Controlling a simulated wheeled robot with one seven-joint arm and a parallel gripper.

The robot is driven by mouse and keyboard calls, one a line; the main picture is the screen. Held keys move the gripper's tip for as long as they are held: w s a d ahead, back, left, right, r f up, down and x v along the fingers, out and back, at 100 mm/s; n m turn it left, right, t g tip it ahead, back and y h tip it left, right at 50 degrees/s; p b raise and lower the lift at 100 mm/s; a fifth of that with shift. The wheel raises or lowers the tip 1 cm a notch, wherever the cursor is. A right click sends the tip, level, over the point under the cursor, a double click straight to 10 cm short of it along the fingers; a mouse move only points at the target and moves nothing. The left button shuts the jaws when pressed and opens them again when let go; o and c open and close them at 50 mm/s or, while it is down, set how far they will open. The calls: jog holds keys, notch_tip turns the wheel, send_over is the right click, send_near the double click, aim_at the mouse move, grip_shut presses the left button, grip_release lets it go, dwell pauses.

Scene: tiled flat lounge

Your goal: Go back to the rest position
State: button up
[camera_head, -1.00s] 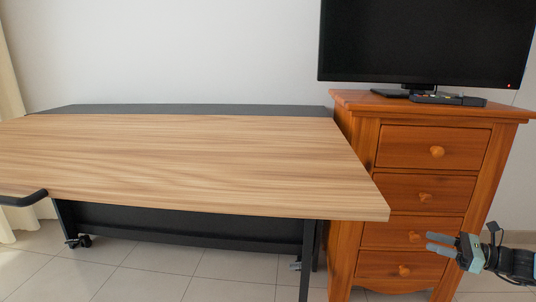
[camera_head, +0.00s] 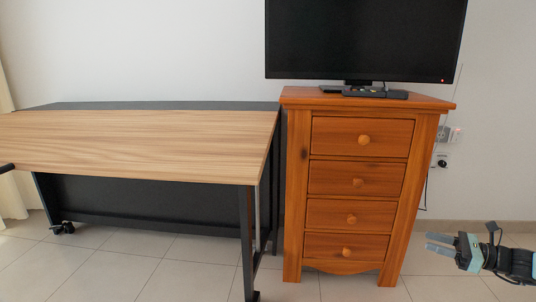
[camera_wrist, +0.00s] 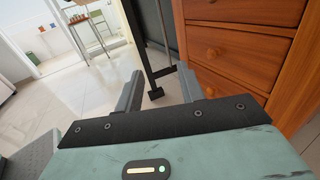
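My gripper (camera_head: 440,244) is at the lower right in the head view, level with the lower drawers and to the right of the wooden drawer cabinet. It points left, and a gap shows between it and the cabinet in the picture. In the wrist view my gripper (camera_wrist: 160,92) shows two grey fingers spread wide apart with nothing between them but floor and a black table leg further off. It is open and empty.
The orange wood drawer cabinet (camera_head: 359,156) stands by the wall with a television (camera_head: 365,38) on top. Left of it is a wood-topped table (camera_head: 140,145) on a black wheeled frame. Tiled floor (camera_head: 350,288) is clear in front. A wall socket (camera_head: 449,133) shows at right.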

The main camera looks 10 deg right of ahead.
jog(key=s+a+r+n+g+h, duration=0.2)
jog(key=a+n+g, duration=0.55)
jog(key=a, duration=0.75)
jog(key=s+a+r+n+g+h, duration=0.2)
jog(key=a+n+g, duration=0.55)
jog(key=a, duration=0.65)
jog(key=s+a+r+n+t+h, duration=0.1)
jog(key=s+a+r+n+h, duration=0.25)
jog(key=s+a+n, duration=0.35)
jog(key=s+a+r+n+t+h+p, duration=0.1)
jog(key=s+a+r+n+h, duration=0.15)
jog(key=s+r+n, duration=0.4)
jog(key=s+a+r+n+t+h, duration=0.1)
jog(key=s+a+n+h, duration=0.3)
jog(key=s, duration=0.5)
notch_tip(320, 180, up, 38)
jog(key=n+y+p, duration=0.1)
jog(key=p, duration=3.7)
jog(key=shift+s, duration=0.25)
